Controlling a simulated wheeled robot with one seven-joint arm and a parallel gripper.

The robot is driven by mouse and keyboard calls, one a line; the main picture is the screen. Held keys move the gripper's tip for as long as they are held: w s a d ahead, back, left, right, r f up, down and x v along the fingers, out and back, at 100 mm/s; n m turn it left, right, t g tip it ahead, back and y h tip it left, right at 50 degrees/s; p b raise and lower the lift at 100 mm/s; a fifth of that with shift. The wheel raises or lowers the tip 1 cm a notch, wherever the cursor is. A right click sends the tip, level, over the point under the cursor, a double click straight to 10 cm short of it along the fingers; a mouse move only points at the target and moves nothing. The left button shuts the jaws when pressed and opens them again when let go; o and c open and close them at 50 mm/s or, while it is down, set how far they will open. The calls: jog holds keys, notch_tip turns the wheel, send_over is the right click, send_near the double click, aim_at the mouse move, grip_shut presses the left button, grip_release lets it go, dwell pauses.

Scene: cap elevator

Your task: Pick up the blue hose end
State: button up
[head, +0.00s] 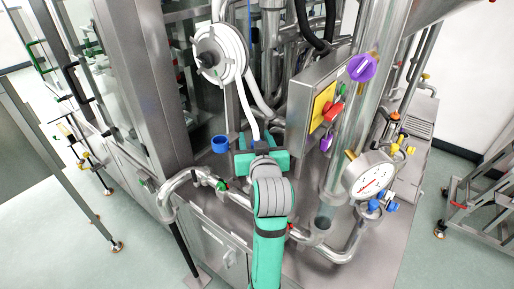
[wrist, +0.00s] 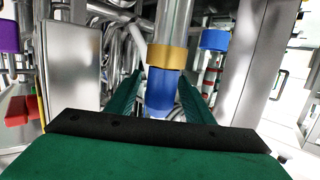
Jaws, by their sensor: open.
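The blue hose end (wrist: 160,93) shows in the middle of the wrist view, below a gold collar (wrist: 167,57) on a pale hose or tube. My gripper (wrist: 158,85) is open, with one green finger on each side of the blue end in the picture. Gaps show between the fingers and the blue end; I cannot tell how deep it sits between them. In the head view my gripper (head: 256,138) is at the lower end of the white hose (head: 245,97), which hangs from a round reel (head: 219,54). The gripper mostly hides the hose end there.
A blue cup-like cap (head: 220,144) stands just left of my gripper; a blue cap also shows in the wrist view (wrist: 215,40). A steel control box (head: 309,92) with buttons is on the right. A bent steel pipe (head: 183,178) and a gauge (head: 370,176) are near.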

jog(key=shift+w, duration=0.25)
grip_shut()
jog(key=shift+a, duration=0.1)
